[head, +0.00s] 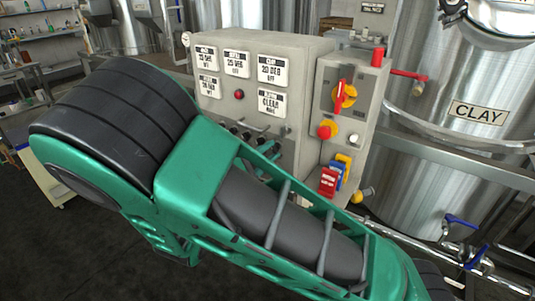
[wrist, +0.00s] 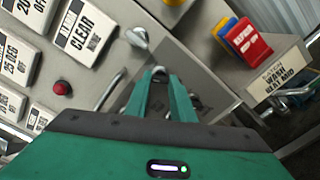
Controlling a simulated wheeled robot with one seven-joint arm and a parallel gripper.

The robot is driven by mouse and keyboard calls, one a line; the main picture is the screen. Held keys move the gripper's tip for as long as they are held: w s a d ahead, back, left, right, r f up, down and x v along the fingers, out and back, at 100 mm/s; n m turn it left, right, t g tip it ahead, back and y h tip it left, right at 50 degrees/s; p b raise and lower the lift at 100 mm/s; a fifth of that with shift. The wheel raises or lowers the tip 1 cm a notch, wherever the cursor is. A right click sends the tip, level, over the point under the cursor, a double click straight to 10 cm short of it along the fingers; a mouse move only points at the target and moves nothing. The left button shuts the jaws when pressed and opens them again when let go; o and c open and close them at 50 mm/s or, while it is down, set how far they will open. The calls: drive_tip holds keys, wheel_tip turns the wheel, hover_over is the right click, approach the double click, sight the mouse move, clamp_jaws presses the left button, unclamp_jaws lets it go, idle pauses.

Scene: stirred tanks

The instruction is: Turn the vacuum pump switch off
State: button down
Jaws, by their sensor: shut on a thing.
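My green gripper (wrist: 160,85) reaches up to the grey control panel (wrist: 196,85) in the wrist view. Its two fingers are close together and shut on a small metal switch lever (wrist: 159,71), whose rounded tip shows between the fingertips. I cannot read a label for this switch, so I cannot tell from lettering that it is the vacuum pump switch. Another silver switch (wrist: 138,37) stands just up and left of the fingertips, apart from them.
Blue, yellow and red tags (wrist: 248,41) hang right of the fingers. A curved metal handle (wrist: 109,90) and a red button (wrist: 62,87) are at the left. In the head view, a red-and-yellow rotary switch (head: 343,96) and a steel tank marked CLAY (head: 420,175) stand at right.

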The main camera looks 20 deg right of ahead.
drive_tip(key=shift+a+f, duration=0.15)
drive_tip(key=c, duration=1.5)
unclamp_jaws()
drive_tip(key=v, duration=1)
drive_tip(key=shift+s+a, duration=0.15)
drive_tip(key=shift+a, duration=0.1)
drive_tip(key=s+d+f+m+g+y, duration=0.2)
drive_tip(key=s+d+m+g+y, duration=0.25)
drive_tip(key=d, duration=0.75)
drive_tip(key=s+d+f+m+g+y, duration=0.1)
drive_tip(key=s+d+f+m+g, duration=0.15)
drive_tip(key=d+m+g, duration=0.7)
drive_tip(key=s+d+r+m+t+y, duration=0.1)
drive_tip(key=s+d+m+y, duration=0.1)
drive_tip(key=s, duration=0.4)
drive_tip(key=s+d+r+m+t+y, duration=0.1)
drive_tip(key=s+r+m+y, duration=0.1)
drive_tip(key=s+y, duration=0.2)
drive_tip(key=s+d+r+m+t+y, duration=0.1)
drive_tip(key=s+d+r+y, duration=0.1)
drive_tip(key=s, duration=0.6)
drive_tip(key=shift+d+r+m+y, duration=0.2)
drive_tip(key=shift+d+m+y, duration=0.15)
drive_tip(key=shift+y, duration=0.3)
